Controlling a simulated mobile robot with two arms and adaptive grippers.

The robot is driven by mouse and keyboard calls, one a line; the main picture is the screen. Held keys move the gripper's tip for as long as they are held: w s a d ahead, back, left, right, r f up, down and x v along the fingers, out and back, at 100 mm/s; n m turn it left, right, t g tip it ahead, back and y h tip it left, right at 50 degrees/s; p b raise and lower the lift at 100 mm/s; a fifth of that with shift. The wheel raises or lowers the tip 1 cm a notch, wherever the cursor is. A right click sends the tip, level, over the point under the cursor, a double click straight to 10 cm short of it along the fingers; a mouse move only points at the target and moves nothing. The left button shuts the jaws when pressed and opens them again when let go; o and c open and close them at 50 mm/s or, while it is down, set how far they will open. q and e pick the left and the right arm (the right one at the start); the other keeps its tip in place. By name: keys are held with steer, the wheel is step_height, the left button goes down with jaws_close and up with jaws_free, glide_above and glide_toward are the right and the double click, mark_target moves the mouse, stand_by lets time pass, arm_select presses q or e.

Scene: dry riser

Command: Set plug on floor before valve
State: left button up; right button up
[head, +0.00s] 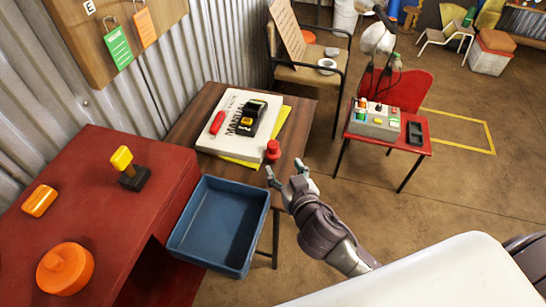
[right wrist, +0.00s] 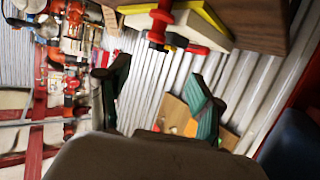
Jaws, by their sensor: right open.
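A small red plug-like piece (head: 273,149) stands at the near right corner of the brown wooden table (head: 200,98). In the right wrist view a red piece (right wrist: 159,22), apparently the same one, shows beyond the fingers. My right gripper (head: 286,174) is open and empty, just off the table corner and near the red piece, without visibly holding it. Its spread fingers also show in the right wrist view (right wrist: 158,75). Red fittings, possibly including a valve (right wrist: 71,84), appear at the left of the wrist view, but I cannot tell which is the valve. My left gripper is out of view.
A blue tray (head: 186,245) is at the near side of the wooden table, beside a red cabinet (head: 100,170) with orange and yellow items. A white manual (head: 208,139) lies on the table. A red chair (head: 424,146) holds a control box (head: 362,127). Brown floor (head: 440,190) is open at right.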

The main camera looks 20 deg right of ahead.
mark_target(275, 148)
steer(key=x, duration=0.5)
steer(key=d+x, duration=0.1)
steer(key=x, duration=0.2)
steer(key=shift+w+f, duration=0.2)
steer(key=shift+w, duration=0.05)
steer(key=shift+w+f, duration=0.2)
steer(key=shift+w, duration=0.05)
steer(key=x, duration=0.4)
steer(key=shift+w+f, duration=0.1)
steer(key=shift+f, duration=0.4)
steer(key=shift+w, duration=0.1)
steer(key=c, duration=1)
steer(key=shift+c, duration=0.7)
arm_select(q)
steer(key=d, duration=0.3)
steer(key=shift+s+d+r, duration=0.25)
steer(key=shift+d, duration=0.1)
arm_select(e)
steer(key=shift+r, duration=0.1)
